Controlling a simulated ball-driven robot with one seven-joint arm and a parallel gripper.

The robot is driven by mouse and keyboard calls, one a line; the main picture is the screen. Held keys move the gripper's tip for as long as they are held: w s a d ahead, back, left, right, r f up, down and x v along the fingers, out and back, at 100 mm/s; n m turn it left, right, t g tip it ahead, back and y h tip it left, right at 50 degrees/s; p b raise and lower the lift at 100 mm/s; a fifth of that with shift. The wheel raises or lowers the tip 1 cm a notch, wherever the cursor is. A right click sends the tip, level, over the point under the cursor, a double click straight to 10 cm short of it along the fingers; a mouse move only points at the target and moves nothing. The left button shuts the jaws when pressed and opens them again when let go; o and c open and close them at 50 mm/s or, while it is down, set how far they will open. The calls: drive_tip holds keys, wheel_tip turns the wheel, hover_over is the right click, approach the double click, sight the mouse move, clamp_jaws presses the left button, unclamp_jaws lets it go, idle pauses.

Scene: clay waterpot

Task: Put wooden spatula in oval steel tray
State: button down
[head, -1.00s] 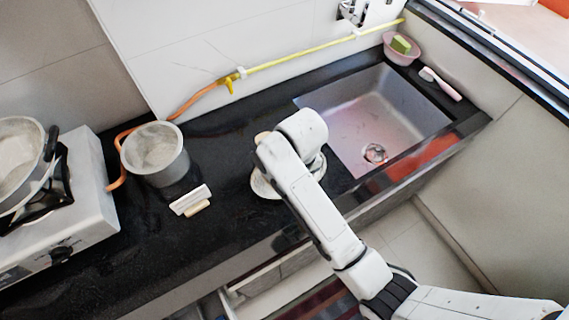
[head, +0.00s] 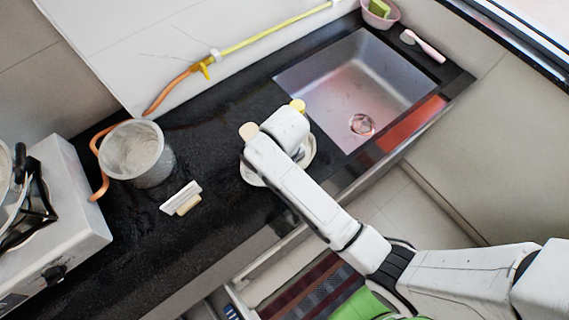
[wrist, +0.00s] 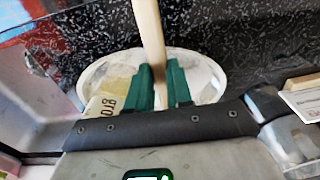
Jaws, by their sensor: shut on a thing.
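In the wrist view the green fingers of my gripper (wrist: 158,88) are shut on the pale wooden spatula (wrist: 148,30), whose shaft runs up out of the top edge. The pale oval tray (wrist: 212,72) lies beyond the fingers, and a yellowish packet with lettering (wrist: 112,92) shows at its left side. In the head view my arm covers the gripper and much of the tray (head: 308,158). A pale wooden end (head: 249,131), probably of the spatula, sticks out left of my wrist. I cannot tell whether the spatula touches the tray.
A grey pot (head: 163,165) and a small white-and-beige item (head: 182,198) stand left of the tray. A stove (head: 70,225) is at far left. The sink (head: 345,85) lies to the right. A yellow tip (head: 297,105) shows behind my wrist. An open drawer lies below the counter.

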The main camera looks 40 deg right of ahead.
drive_tip(key=shift+w+a+f, duration=0.1)
drive_tip(key=shift+w+f, duration=0.2)
drive_tip(key=shift+f, duration=0.4)
drive_tip(key=c, duration=1.2)
unclamp_jaws()
drive_tip(key=shift+s+r, duration=0.15)
drive_tip(key=shift+o, duration=0.9)
